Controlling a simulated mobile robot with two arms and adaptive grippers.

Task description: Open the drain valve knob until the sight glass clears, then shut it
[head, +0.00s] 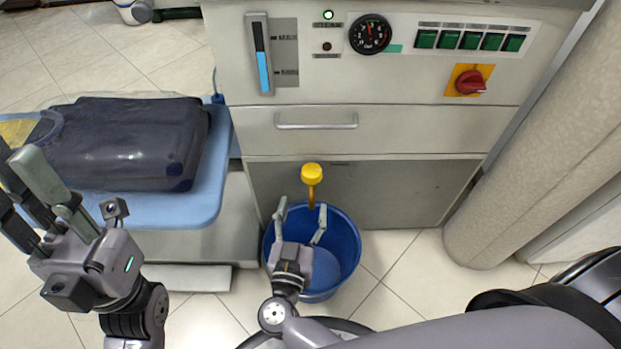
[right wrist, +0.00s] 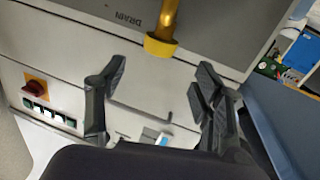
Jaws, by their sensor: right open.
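The yellow drain valve knob (head: 312,174) sits on a yellow stem at the machine's lower front, above the blue bucket (head: 345,245). In the right wrist view the knob (right wrist: 160,47) is just beyond the fingertips, roughly between them, without visible contact. My right gripper (head: 302,212) is open and empty, below the knob in the head view; its spread fingers also show in the right wrist view (right wrist: 162,75). The sight glass (head: 262,55) at the panel's upper left shows bright blue in its lower part and dark above. My left gripper (head: 15,185) appears open and empty at the left.
A dark blue wrapped bundle (head: 130,140) lies on a light blue board (head: 205,195) at the left. The panel holds a gauge (head: 370,34), a lit green lamp, green buttons and a red rotary switch (head: 470,83). A drawer handle (head: 317,125) protrudes above the knob. A beige column (head: 530,150) stands at the right.

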